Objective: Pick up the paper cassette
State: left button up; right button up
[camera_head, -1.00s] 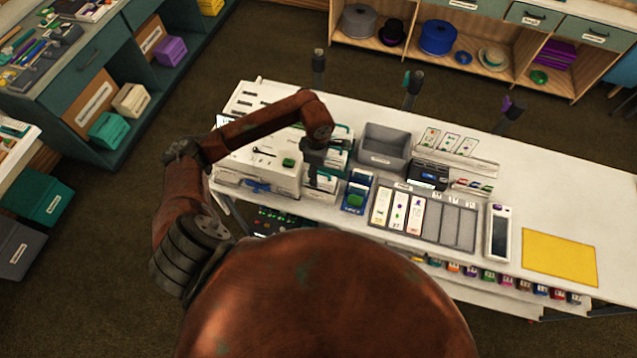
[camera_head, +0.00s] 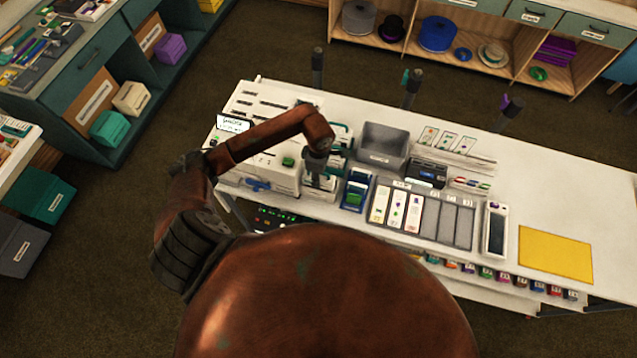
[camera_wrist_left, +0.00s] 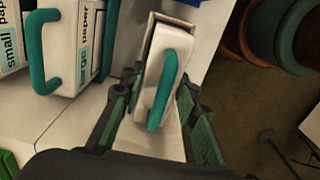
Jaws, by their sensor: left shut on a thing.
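A white paper cassette with a teal handle (camera_wrist_left: 162,90) is between the fingers of my left gripper (camera_wrist_left: 158,84) in the left wrist view. The gripper is shut on it, one finger on each side of its white body. A white frame edge shows around its far end. In the head view my left gripper (camera_head: 317,166) points down over the cassette at the front of the white counter, and hides much of it. Its label is not readable. My right gripper is not in view.
Other white cassettes with teal handles, one labelled large paper (camera_wrist_left: 84,45), stand at left in the wrist view. A white machine (camera_head: 262,172) stands left of the gripper; a blue-green device (camera_head: 356,190) and grey bin (camera_head: 383,147) stand right.

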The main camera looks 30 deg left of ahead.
pick_arm(q)
grip_shut()
dwell(0.4)
jog(key=shift+r, duration=0.15)
jog(key=shift+w+r, duration=0.1)
jog(key=shift+r, duration=0.45)
notch_tip(320, 180, up, 27)
jog(key=b, duration=0.5)
jog(key=shift+f, duration=0.2)
